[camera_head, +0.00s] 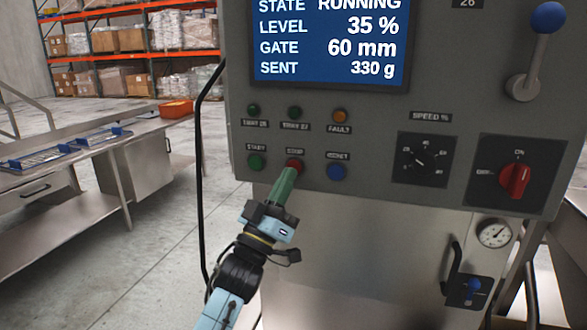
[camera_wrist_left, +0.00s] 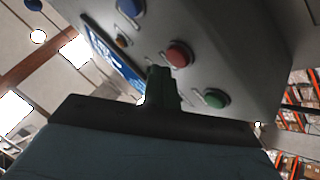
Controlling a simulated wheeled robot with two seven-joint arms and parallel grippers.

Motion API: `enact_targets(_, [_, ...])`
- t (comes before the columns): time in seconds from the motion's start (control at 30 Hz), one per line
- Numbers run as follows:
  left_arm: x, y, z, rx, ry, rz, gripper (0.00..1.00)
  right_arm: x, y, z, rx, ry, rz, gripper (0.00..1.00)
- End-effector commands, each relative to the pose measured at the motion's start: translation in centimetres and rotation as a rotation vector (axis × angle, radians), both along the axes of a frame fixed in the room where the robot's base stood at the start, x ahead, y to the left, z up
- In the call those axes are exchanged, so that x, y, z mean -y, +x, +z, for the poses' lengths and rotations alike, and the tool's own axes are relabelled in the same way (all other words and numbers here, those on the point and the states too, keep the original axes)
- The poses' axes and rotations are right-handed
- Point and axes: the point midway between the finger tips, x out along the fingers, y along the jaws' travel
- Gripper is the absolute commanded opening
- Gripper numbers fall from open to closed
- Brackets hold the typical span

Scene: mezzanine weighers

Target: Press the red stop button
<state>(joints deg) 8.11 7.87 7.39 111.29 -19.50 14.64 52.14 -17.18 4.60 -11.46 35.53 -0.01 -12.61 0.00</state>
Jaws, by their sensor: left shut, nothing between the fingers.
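The red stop button (camera_head: 294,164) is on the grey control panel, under the label STOP, between a green start button and a blue button. My left gripper (camera_head: 287,178) is shut and empty, with its green fingers pointing up at the red button and overlapping its lower part. In the left wrist view the red button (camera_wrist_left: 179,54) stands out from the panel, just up and right of the fingertips (camera_wrist_left: 159,73). I cannot tell whether the fingertips touch it. The screen (camera_head: 330,42) reads STATE RUNNING. My right gripper is not in view.
The green button (camera_head: 256,162) and blue button (camera_head: 337,172) sit close on either side. A speed dial (camera_head: 420,160), a red rotary switch (camera_head: 515,180) and a blue-knobbed lever (camera_head: 547,18) are to the right.

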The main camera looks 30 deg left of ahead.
Motion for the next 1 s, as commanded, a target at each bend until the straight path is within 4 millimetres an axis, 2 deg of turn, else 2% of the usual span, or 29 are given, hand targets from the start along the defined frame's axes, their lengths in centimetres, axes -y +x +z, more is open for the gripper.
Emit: enact_targets(1.0, [-0.3,1.1,0.0,0.0,0.0,0.0,0.0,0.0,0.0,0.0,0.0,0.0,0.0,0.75])
